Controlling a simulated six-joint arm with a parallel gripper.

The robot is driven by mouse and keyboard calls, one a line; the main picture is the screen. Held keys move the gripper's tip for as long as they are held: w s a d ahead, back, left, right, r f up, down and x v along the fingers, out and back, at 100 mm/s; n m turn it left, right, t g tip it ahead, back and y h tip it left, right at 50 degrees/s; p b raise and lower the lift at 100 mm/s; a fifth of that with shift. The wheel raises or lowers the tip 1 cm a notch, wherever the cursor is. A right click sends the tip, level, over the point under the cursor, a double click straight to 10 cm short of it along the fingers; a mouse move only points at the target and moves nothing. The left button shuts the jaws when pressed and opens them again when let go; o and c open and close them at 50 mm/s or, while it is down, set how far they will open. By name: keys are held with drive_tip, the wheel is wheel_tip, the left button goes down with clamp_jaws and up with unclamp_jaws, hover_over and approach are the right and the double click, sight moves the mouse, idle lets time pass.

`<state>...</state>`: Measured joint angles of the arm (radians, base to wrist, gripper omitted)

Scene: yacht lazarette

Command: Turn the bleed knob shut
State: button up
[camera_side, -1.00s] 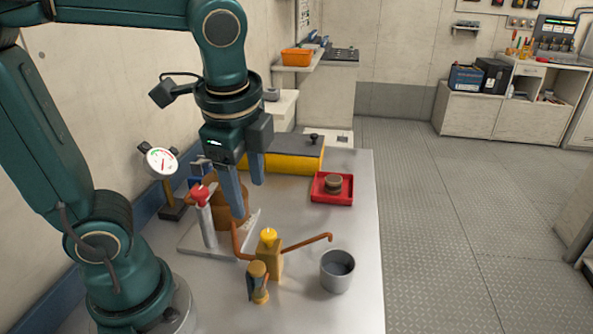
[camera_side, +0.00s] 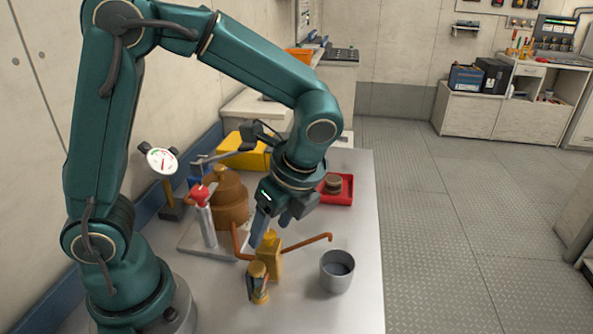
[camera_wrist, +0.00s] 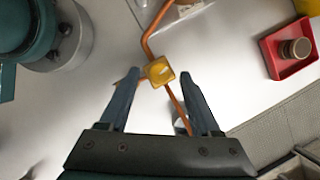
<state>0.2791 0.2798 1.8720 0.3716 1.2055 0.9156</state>
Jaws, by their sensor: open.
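The yellow bleed knob (camera_side: 269,236) sits on top of a brass block (camera_side: 270,264) on the bench, with copper pipes running from it. In the wrist view the yellow knob (camera_wrist: 159,71) lies ahead, between the lines of my two fingers. My gripper (camera_wrist: 158,76) is open and empty, one fingertip on each side of the knob. In the side view my gripper (camera_side: 272,236) is tilted down at the knob, one finger beside it; the other finger is partly hidden. I cannot tell whether a finger touches the knob.
A grey cup (camera_side: 337,284) stands right of the block under the copper spout (camera_side: 308,241). A gauge (camera_side: 161,160) stands behind left. A red tray (camera_side: 345,198) lies at the right edge.

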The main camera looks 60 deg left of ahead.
drive_tip(key=shift+a+f, duration=0.1)
drive_tip(key=shift+f, duration=0.15)
drive_tip(key=shift+c, duration=0.3)
clamp_jaws()
